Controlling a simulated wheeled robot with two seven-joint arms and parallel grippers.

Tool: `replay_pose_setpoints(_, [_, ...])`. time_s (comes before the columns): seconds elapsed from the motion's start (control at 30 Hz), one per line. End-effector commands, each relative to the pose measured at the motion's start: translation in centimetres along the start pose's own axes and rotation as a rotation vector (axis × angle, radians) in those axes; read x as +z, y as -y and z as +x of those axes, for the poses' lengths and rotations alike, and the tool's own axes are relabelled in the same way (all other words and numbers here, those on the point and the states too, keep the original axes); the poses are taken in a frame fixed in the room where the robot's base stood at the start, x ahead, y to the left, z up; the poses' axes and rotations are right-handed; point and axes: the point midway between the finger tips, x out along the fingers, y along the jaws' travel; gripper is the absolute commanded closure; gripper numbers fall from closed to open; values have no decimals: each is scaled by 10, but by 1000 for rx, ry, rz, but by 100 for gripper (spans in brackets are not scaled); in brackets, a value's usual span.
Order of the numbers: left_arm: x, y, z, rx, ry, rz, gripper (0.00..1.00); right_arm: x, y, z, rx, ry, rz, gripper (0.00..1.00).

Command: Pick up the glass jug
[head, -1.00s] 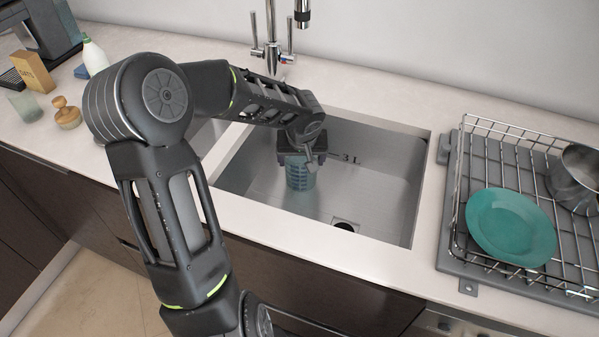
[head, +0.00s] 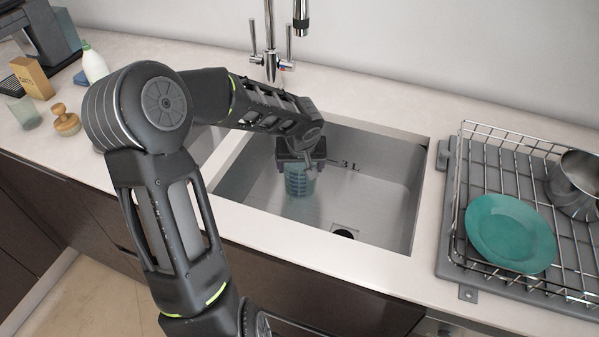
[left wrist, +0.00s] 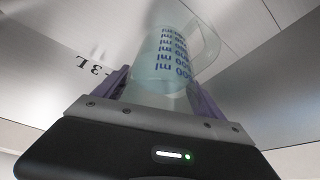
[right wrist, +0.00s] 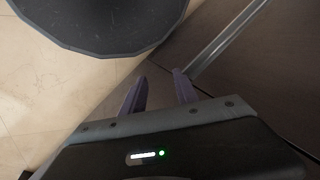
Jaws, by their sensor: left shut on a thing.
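The glass jug (head: 299,183) is clear and bluish, with blue measuring marks. It is inside the sink basin (head: 375,205), near its left middle. My left gripper (head: 300,162) is above it, with its fingers shut on it. In the left wrist view the jug (left wrist: 168,58) sits between the two purple fingers (left wrist: 160,92), its handle curving to the right. The head view does not show clearly whether its base touches the sink floor. My right gripper (right wrist: 158,90) is empty, its fingers apart, in front of a dark cabinet.
A tap (head: 270,50) stands behind the sink. To the right is a wire drying rack (head: 487,150) with a teal plate (head: 510,233) and a metal pot (head: 575,190). A bottle (head: 94,63), a carton (head: 32,78), a brush (head: 66,122) and a glass (head: 25,112) stand at the left.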

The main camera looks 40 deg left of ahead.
Motion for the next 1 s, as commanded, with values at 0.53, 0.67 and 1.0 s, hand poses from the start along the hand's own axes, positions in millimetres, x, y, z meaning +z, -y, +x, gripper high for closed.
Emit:
replay_pose_setpoints(0.53, [-31, -1, -71, 2, -8, 0, 93, 0, 3, -7, 0, 0, 0, 64])
replay_pose_setpoints(0.67, [-37, 0, -86, 0, -6, -2, 93, 0, 3, -7, 0, 0, 0, 64])
replay_pose_setpoints(1.0, [-40, 0, -94, 1, -4, -1, 93, 0, 3, -7, 0, 0, 0, 64])
